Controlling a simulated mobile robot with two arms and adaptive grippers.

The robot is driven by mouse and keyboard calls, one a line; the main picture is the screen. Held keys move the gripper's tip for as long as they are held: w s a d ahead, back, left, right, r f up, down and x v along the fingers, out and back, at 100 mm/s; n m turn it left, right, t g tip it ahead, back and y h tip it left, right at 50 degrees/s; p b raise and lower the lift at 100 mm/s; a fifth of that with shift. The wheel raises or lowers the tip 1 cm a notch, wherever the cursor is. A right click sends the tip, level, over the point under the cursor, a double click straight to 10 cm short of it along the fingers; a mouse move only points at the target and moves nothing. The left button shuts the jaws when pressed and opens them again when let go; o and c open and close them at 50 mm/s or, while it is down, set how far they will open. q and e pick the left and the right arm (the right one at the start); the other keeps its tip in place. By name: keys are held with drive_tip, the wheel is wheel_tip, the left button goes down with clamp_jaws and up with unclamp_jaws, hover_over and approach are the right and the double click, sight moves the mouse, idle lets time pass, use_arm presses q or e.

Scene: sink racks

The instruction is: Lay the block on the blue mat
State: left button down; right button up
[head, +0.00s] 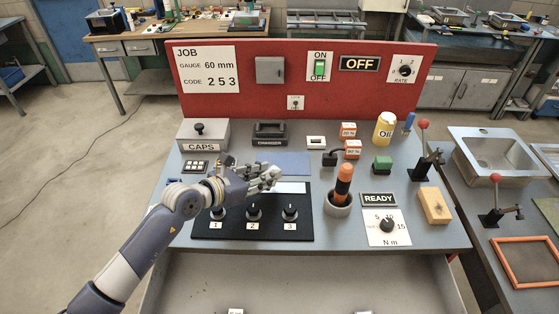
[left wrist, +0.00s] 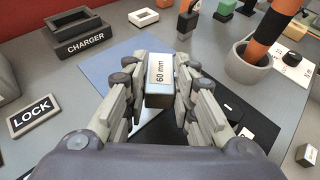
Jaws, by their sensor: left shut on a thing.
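The block (left wrist: 159,80) is a grey piece with a white label reading "60 mm". My left gripper (left wrist: 160,92) is shut on it, with a finger on each side. In the head view my left gripper (head: 268,178) is at the near edge of the blue mat (head: 293,162), which lies flat and bare on the grey bench. In the left wrist view the mat (left wrist: 112,72) shows behind and left of the block. The block appears held above the surface; the gap is hard to judge. My right gripper is not in view.
A black panel with three knobs (head: 254,232) lies just in front of the mat. A charger (head: 270,133) stands behind it. A cup with an orange-handled tool (head: 340,200) stands to the right, and a grey CAPS box (head: 203,135) to the left. An open drawer (head: 300,290) is below.

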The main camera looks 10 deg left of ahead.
use_arm(q)
drive_tip(key=w+b, duration=0.1)
drive_tip(key=w, duration=0.1)
drive_tip(key=w+b, duration=0.1)
drive_tip(key=w, duration=0.1)
drive_tip(key=w+f+b, duration=0.1)
drive_tip(key=w, duration=0.1)
drive_tip(key=shift+d, duration=0.25)
drive_tip(key=b, duration=0.4)
hover_over(278, 166)
drive_tip(key=shift+s+f, duration=0.15)
drive_tip(key=shift+s, duration=0.15)
drive_tip(key=shift+w, duration=0.35)
drive_tip(key=shift+f, duration=0.2)
wheel_tip(278, 166, down, 2)
drive_tip(key=shift+b, duration=1)
drive_tip(key=shift+f+b, duration=0.4)
drive_tip(key=shift+f, duration=0.1)
drive_tip(key=shift+r, duration=0.1)
drive_tip(key=c, duration=1.3)
unclamp_jaws()
drive_tip(key=shift+f, duration=0.25)
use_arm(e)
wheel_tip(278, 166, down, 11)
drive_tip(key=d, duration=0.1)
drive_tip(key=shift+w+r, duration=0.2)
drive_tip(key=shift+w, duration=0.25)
